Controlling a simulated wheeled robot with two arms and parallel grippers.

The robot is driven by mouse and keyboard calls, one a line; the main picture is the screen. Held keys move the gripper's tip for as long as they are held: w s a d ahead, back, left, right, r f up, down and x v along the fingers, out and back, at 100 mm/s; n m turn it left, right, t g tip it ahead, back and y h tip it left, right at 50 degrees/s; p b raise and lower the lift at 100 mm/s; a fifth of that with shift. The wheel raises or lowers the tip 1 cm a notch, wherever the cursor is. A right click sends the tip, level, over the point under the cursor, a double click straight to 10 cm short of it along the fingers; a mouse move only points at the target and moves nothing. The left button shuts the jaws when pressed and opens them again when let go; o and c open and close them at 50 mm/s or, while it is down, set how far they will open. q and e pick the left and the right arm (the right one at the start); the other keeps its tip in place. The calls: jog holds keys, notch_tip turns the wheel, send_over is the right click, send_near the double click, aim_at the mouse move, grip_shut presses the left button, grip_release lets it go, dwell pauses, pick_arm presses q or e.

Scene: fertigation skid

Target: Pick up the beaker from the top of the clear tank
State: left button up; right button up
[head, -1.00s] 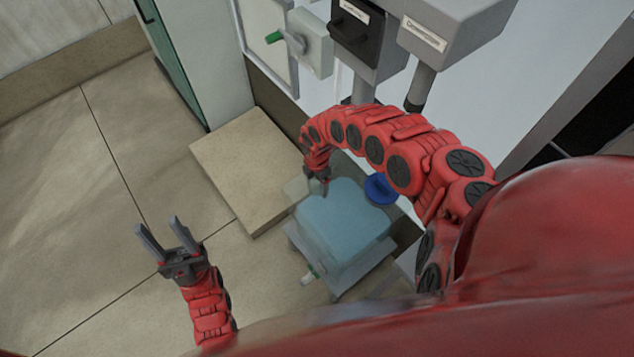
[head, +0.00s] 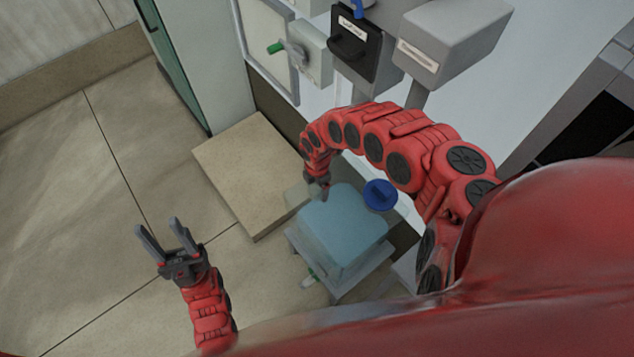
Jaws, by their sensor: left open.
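The clear tank (head: 340,228) holds blue liquid and stands low at the centre, with a blue cap (head: 380,195) at its right. A pale, see-through shape (head: 296,194) shows at the tank's upper left edge. It may be the beaker, but I cannot tell for sure. My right gripper (head: 325,194) points down at the tank's upper left edge, close beside that shape. Its fingers are small and partly merged, so I cannot tell whether they touch or hold anything. My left gripper (head: 160,232) is open and empty over the floor at left, well away from the tank.
A beige slab (head: 245,170) lies on the floor left of the tank. The tank rests on a grey stand (head: 350,285) with a green-handled tap (head: 312,274). The floor at left is clear.

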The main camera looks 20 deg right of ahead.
jog(key=s+a+p, duration=0.1)
jog(key=s+p, duration=0.1)
jog(key=s, duration=0.2)
jog(key=s+a+r+p, duration=0.1)
jog(key=s, duration=0.3)
jog(key=s+p, duration=0.2)
jog(key=s, duration=0.3)
jog(key=shift+a+r+p, duration=0.2)
jog(key=shift+a+p, duration=0.15)
jog(key=shift+a, duration=0.05)
jog(key=shift+s+a+p, duration=0.3)
jog(key=shift+s+p, duration=0.15)
jog(key=shift+s, duration=0.15)
